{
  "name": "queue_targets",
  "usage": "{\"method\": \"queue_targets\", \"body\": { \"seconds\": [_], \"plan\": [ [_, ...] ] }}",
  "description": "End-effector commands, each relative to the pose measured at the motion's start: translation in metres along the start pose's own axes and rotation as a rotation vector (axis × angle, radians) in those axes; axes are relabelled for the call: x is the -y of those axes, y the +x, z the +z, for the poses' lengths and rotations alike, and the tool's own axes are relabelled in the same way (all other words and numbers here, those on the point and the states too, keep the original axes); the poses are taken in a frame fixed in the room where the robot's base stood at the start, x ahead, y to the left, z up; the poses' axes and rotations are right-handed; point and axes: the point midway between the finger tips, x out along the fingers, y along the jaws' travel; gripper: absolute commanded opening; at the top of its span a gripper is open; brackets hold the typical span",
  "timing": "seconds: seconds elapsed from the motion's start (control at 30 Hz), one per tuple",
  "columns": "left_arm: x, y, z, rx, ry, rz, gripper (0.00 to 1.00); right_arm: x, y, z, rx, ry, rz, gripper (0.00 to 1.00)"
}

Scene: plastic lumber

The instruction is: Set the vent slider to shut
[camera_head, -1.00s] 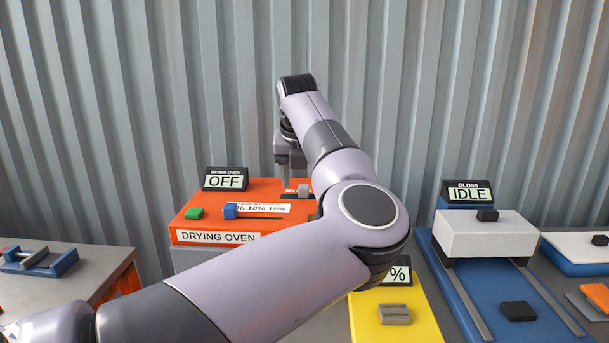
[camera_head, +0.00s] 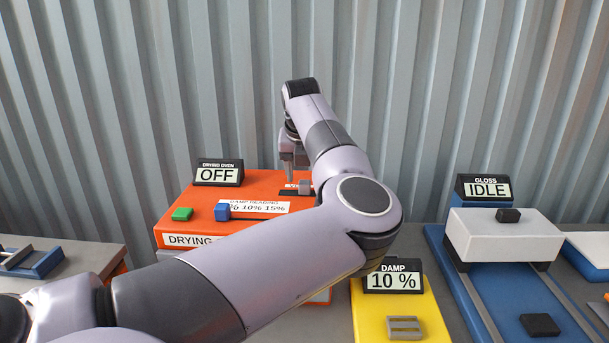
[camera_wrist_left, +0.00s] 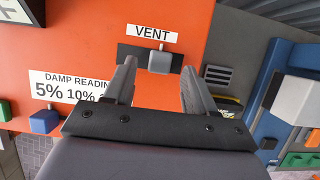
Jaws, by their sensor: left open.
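The vent slider is a grey knob (camera_head: 305,186) on a short dark track on top of the orange drying oven (camera_head: 262,182). In the left wrist view the knob (camera_wrist_left: 160,62) sits at the track's middle to right part, just below the VENT label (camera_wrist_left: 151,33). My left gripper (camera_head: 289,170) points down over the oven near the knob. In the left wrist view its fingers are spread and empty, with the knob framed between their tips. I cannot tell whether the fingertips reach down beside the knob. My right gripper is not in view.
The oven also carries a green button (camera_head: 182,214), a blue slider knob (camera_head: 222,212) and an OFF display (camera_head: 218,173). A yellow damp unit (camera_head: 398,325) reading 10 % stands in front right. A blue gloss unit (camera_head: 455,290) reading IDLE stands further right.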

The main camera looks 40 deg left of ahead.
Motion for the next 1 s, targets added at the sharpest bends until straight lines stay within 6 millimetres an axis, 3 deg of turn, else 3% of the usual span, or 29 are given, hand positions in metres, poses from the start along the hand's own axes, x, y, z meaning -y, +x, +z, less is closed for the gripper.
{"method": "queue_targets", "body": {
  "seconds": [0.2, 0.5, 0.7, 0.87, 1.0],
  "plan": [
    [0.0, 0.022, 0.0, -0.001, 0.001, 0.0, 0.55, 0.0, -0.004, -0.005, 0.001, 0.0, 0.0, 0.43],
    [0.0, 0.026, 0.0, 0.0, 0.0, -0.001, 0.55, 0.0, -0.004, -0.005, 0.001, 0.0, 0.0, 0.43],
    [0.0, 0.026, 0.0, 0.0, 0.0, -0.001, 0.0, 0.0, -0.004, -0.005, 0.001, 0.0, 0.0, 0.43],
    [-0.004, 0.027, 0.0, 0.001, -0.002, 0.0, 0.0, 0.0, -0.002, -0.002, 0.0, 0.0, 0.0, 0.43],
    [-0.028, 0.029, 0.0, 0.002, -0.006, 0.001, 0.0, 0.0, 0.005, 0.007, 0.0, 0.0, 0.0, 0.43]
  ]
}}
